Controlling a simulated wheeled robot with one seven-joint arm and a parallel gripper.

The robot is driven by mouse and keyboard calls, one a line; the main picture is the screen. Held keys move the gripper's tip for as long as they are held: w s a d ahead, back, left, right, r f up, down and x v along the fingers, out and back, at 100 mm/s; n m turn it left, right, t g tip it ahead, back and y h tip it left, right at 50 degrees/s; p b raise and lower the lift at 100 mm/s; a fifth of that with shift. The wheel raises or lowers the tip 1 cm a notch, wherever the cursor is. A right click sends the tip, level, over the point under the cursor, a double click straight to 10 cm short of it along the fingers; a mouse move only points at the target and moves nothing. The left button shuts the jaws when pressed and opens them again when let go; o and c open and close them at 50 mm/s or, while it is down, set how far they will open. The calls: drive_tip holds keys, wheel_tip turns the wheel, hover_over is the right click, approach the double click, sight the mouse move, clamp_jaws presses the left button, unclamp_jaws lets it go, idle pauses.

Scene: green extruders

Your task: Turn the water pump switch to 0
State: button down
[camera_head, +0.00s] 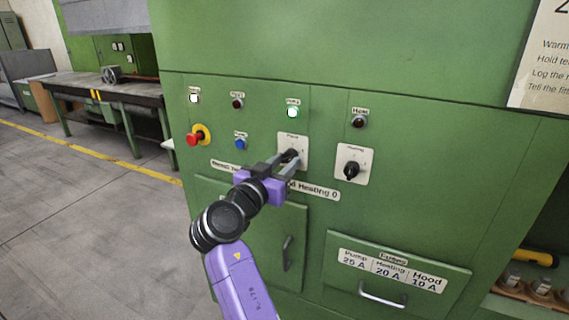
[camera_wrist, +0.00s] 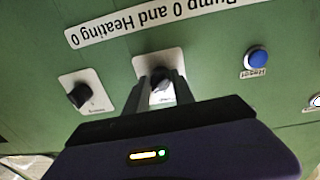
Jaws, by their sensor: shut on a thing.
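The water pump switch is a black rotary knob (camera_head: 289,155) on a white plate labelled "Pump" (camera_head: 294,139), on the green cabinet front. My gripper (camera_head: 288,160) is shut on the pump switch; its two fingers reach to the plate and partly hide the knob. In the wrist view, the pump knob (camera_wrist: 160,78) shows between the fingertips (camera_wrist: 158,90). Which way its pointer faces is hard to tell. A green lamp (camera_head: 293,112) above the pump plate is lit.
To the right is the heating knob (camera_head: 351,170) on its own plate. To the left are a red emergency button (camera_head: 194,139) and a blue button (camera_head: 240,144). Below are a label strip (camera_head: 312,189), a door handle (camera_head: 287,253) and a fuse drawer (camera_head: 397,272).

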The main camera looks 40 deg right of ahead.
drive_tip(key=n+p, duration=0.1)
drive_tip(key=n, duration=0.4)
drive_tip(key=shift+r+n, duration=0.15)
drive_tip(key=shift+n, duration=0.25)
drive_tip(key=n+p, duration=0.3)
drive_tip(key=n, duration=0.2)
drive_tip(key=shift+n+t, duration=0.3)
drive_tip(key=shift+t, duration=0.1)
drive_tip(key=c, duration=1.1)
unclamp_jaws()
drive_tip(key=shift+s, duration=0.1)
drive_tip(key=shift+f+b+v, duration=0.1)
drive_tip(key=shift+b+v, duration=0.35)
drive_tip(key=shift+v, duration=1.5)
drive_tip(key=shift+f+b+v, duration=0.15)
drive_tip(key=shift+b+v, duration=0.3)
drive_tip(key=shift+v, duration=1.5)
